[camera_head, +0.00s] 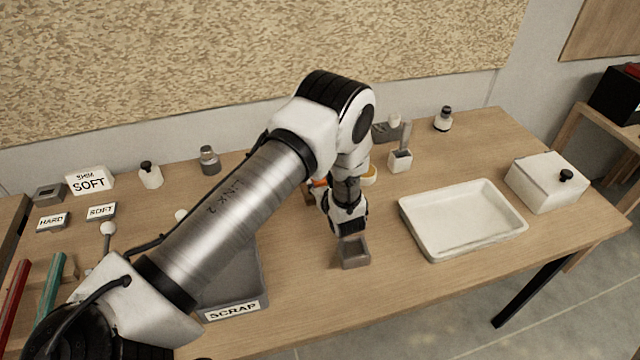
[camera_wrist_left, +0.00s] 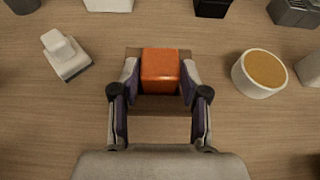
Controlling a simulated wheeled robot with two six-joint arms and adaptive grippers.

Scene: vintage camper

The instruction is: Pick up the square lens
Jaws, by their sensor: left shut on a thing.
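The square lens (camera_wrist_left: 160,70) is an orange, block-shaped piece in the left wrist view. My left gripper (camera_wrist_left: 159,82) is shut on it, with one finger against each side. A brown wooden base (camera_wrist_left: 160,105) shows beneath and around the lens; I cannot tell whether the lens touches it. In the head view only a bit of orange (camera_head: 320,183) shows beside my left gripper (camera_head: 328,200), and my arm hides the rest. My right gripper is not in view.
A grey open box (camera_head: 354,262) stands just in front of my left gripper. A round cup (camera_wrist_left: 258,74) is to the lens's right, a white stepped piece (camera_wrist_left: 66,55) to its left. The grey SCRAP tray (camera_head: 232,308) and white tray (camera_head: 420,240) flank the area.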

